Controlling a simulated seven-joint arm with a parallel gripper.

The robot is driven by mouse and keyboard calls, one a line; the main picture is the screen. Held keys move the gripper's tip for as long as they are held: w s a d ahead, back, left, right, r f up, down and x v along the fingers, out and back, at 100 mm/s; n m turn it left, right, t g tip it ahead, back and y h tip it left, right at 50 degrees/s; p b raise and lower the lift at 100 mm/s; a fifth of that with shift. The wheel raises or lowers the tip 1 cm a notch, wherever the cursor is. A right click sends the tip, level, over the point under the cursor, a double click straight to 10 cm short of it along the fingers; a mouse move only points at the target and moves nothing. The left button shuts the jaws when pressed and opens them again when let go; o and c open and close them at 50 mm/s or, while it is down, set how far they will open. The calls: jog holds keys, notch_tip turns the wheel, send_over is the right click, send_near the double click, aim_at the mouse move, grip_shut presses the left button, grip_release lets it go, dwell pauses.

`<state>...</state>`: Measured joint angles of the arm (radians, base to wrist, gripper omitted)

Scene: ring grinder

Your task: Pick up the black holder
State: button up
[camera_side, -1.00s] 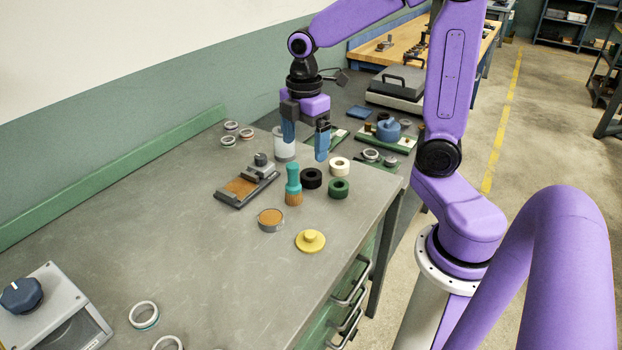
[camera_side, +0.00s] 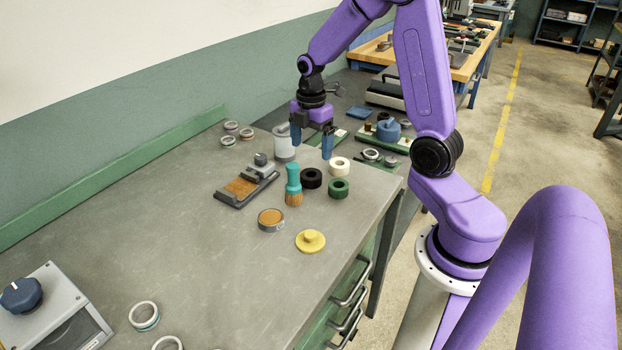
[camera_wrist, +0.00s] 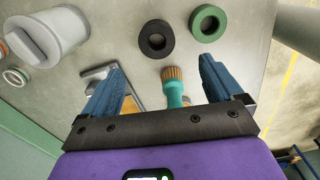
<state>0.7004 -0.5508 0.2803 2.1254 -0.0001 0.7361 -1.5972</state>
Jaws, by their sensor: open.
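The black holder (camera_side: 311,185) is a short black ring lying flat on the grey bench. It stands near the right edge, between a green-handled brush (camera_side: 293,180) and a green ring (camera_side: 338,195). My gripper (camera_side: 311,146) is open and empty, its blue fingers above and behind the holder in the side view. In the wrist view the holder (camera_wrist: 156,54) lies beyond the fingertips, fully visible. My gripper (camera_wrist: 160,68) frames the brush (camera_wrist: 174,92) between its blue fingers there. The green ring (camera_wrist: 209,37) is to the holder's right.
A white ring (camera_side: 339,172) stands close to the holder and the green ring. A grey-white canister (camera_side: 284,150) is behind to the left. A grey fixture with an orange pad (camera_side: 242,187), a round tin (camera_side: 271,226) and a yellow knob (camera_side: 310,247) lie nearby.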

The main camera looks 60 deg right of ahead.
send_over(311, 174)
jog(key=f, duration=0.4)
jog(key=shift+s+a+f, duration=0.2)
jog(key=shift+f, duration=0.1)
jog(key=shift+w+d+f, duration=0.1)
jog(key=shift+d+f, duration=0.05)
jog(key=shift+f, duration=1.2)
jog(key=shift+w+d+f, duration=0.1)
jog(key=shift+d+f, duration=0.05)
jog(key=shift+f, duration=1.2)
jog(key=c, duration=1.2)
